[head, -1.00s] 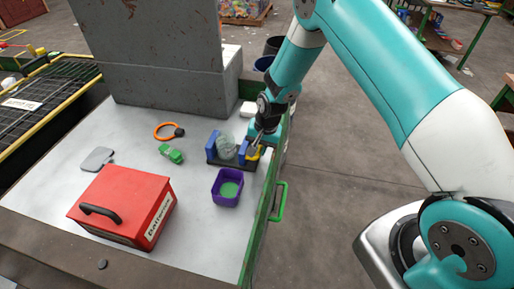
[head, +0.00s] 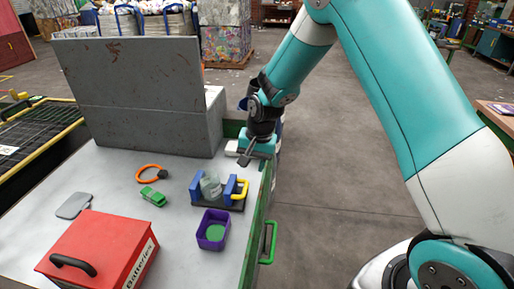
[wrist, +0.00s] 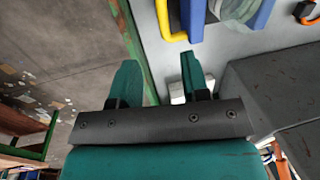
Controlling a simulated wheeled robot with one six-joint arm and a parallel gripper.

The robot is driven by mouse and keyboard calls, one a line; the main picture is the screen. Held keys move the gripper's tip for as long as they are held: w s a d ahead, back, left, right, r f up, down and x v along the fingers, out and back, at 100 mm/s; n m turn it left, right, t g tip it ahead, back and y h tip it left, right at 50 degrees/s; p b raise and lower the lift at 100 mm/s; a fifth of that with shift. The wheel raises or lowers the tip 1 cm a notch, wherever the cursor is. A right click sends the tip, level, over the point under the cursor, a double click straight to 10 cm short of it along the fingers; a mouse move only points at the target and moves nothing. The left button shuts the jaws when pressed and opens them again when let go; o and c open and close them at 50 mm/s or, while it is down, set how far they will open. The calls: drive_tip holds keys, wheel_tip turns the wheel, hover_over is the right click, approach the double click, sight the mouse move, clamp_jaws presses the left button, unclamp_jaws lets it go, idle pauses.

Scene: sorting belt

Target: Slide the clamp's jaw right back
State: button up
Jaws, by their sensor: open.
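The clamp has a dark base (head: 222,206), a blue block (head: 195,190) at its left end, and a blue jaw (head: 230,188) at right with a yellow handle (head: 243,190). A clear, crumpled piece (head: 211,186) stands between the blue parts; I cannot tell whether it touches the right one. My gripper (head: 244,159) is open and empty, above the table beyond the clamp, apart from the handle. In the wrist view my gripper (wrist: 160,80) shows both fingers apart, with the yellow handle (wrist: 168,25) and blue jaw (wrist: 192,18) ahead of them.
A purple tub (head: 213,229) stands just in front of the clamp. A red battery box (head: 98,255), green piece (head: 153,196), orange loop (head: 150,173) and grey flat piece (head: 74,205) lie to the left. A tall grey box (head: 140,100) stands behind. The green table edge is close at right.

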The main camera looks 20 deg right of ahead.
wheel_tip(320, 180, up, 7)
drive_tip(key=d+b, duration=0.1)
drive_tip(key=shift+s+r, duration=0.15)
drive_tip(key=shift+s, duration=0.2)
drive_tip(key=s+a+r+n+y, duration=0.1)
drive_tip(key=s+a+r+n, duration=0.2)
drive_tip(key=s, duration=0.6)
drive_tip(key=s+a+r+n, duration=0.3)
drive_tip(key=s+r+n, duration=0.2)
drive_tip(key=s, duration=0.5)
drive_tip(key=s+a+r+n+g+y, duration=0.1)
drive_tip(key=s+a+r+n, duration=0.2)
drive_tip(key=s, duration=0.6)
drive_tip(key=r+n, duration=0.1)
drive_tip(key=n, duration=0.1)
drive_tip(key=shift+s+n+y, duration=0.3)
drive_tip(key=shift+n, duration=0.1)
drive_tip(key=shift+a+r, duration=0.1)
drive_tip(key=shift+a, duration=0.05)
